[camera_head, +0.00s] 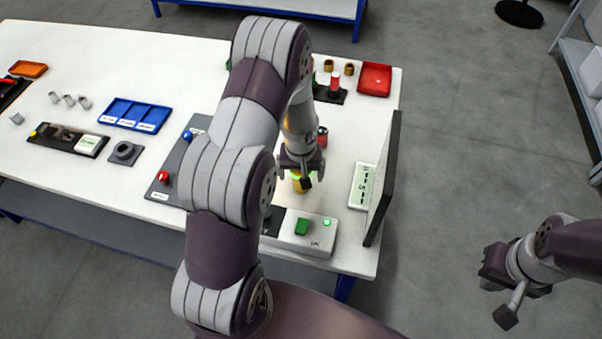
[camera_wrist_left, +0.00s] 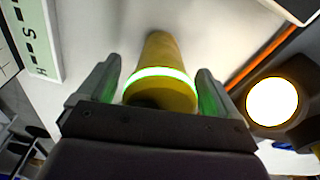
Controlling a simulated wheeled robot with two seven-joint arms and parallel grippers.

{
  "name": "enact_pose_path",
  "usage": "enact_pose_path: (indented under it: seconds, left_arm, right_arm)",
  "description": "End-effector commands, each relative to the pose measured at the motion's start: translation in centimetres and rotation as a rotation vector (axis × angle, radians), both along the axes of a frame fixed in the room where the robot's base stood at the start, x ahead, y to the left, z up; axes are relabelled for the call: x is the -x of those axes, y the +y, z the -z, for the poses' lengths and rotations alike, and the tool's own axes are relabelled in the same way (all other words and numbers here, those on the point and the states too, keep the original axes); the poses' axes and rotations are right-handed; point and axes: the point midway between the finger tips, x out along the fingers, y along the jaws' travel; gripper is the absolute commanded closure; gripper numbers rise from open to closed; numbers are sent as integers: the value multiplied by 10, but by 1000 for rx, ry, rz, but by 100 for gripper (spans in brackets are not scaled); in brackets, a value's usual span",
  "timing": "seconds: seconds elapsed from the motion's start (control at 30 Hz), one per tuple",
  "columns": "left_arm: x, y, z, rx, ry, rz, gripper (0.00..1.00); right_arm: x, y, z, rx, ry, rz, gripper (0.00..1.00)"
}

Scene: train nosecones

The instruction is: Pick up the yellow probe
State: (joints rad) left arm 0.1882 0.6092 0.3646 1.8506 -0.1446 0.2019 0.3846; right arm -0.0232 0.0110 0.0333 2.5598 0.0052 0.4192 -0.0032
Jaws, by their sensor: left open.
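The yellow probe (camera_wrist_left: 165,55) is a yellow cylinder with a glowing pale green band. In the left wrist view it lies between the two fingers of my left gripper (camera_wrist_left: 155,88), with a visible gap on each side. In the head view the probe (camera_head: 299,185) shows only in part beneath my left gripper (camera_head: 302,176), which is open and hides much of it. My right gripper (camera_head: 500,285) hangs off the table at the right, over the floor; its fingers are not clear enough to tell open from shut.
A white box (camera_head: 306,234) with a green switch stands at the table's front edge. A dark upright panel (camera_head: 383,180) and a pale labelled block (camera_head: 362,186) are to the right. A red tray (camera_head: 375,79) lies at the back. A bright round lamp (camera_wrist_left: 272,102) shows in the wrist view.

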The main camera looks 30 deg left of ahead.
Motion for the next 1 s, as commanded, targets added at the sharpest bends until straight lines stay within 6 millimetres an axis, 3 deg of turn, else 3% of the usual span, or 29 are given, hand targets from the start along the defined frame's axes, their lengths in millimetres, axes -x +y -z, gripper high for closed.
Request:
enact_pose_path:
  seconds: [0.07,0.2,0.27,0.33,0.37,0.63,0.87,1.0]
  left_arm:
    - [0,0,0,0,0,0,7]
    - [0,0,0,0,0,0,53]
    - [0,0,0,0,0,0,68]
    - [0,0,0,0,0,0,68]
    - [0,0,0,0,0,0,74]
    - [-1,0,-6,-1,-2,1,74]
    - [-1,0,-41,-1,-7,1,74]
    - [-29,-15,-57,-1,-5,4,74]
  right_arm:
    - [0,0,0,0,0,0,100]
    - [0,0,0,0,0,0,100]
    - [0,0,0,0,0,0,100]
    - [0,0,0,0,0,0,100]
    - [0,0,0,0,0,0,100]
    - [0,0,2,0,0,0,100]
    - [0,0,11,0,0,0,100]
    - [0,0,19,0,0,0,100]
